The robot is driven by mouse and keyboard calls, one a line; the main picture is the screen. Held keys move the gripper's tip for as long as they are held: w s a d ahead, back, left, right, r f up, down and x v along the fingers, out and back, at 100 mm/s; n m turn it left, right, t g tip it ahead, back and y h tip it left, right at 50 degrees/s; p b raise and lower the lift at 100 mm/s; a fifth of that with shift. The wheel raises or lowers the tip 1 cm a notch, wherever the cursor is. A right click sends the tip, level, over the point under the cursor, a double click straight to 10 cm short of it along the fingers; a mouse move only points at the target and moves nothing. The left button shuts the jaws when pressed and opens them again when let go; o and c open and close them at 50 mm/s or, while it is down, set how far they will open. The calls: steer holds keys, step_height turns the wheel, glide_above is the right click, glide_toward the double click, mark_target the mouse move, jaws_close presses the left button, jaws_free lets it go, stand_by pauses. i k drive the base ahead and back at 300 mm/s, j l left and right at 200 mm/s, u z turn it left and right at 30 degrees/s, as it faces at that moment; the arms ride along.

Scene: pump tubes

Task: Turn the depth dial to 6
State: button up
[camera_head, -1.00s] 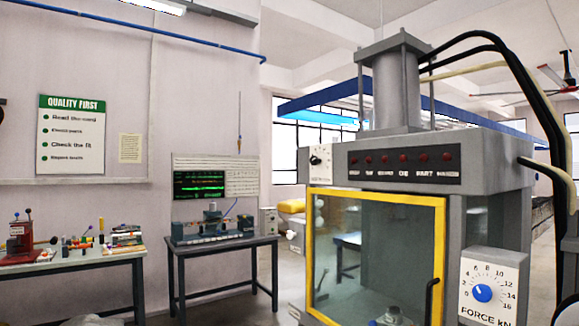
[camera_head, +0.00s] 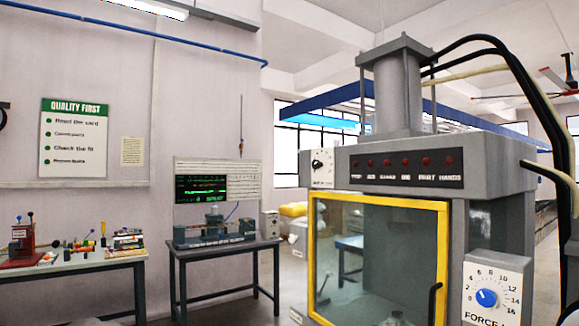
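No dial with a readable depth label shows. A large dial with a blue knob (camera_head: 486,297) is on a white plate at the lower right of the grey press (camera_head: 435,178). The plate is marked from 0 to 16, and its lettering, partly cut off, begins with FORCE. A small dial with a black knob (camera_head: 317,164) is on a white plate at the upper left of the press front; its lettering is too small to read. My gripper is not in view.
The press has a yellow-framed window door (camera_head: 447,225) with a black handle (camera_head: 434,303). A dark table (camera_head: 216,252) with a bench machine (camera_head: 214,228) stands left of it. A work table (camera_head: 75,264) with a red hand press (camera_head: 28,245) stands at far left.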

mark_target(316, 164)
steer(key=i+j+z, duration=0.15)
steer(key=i+j, duration=0.85)
steer(key=k+j, duration=0.05)
steer(key=j, duration=0.05)
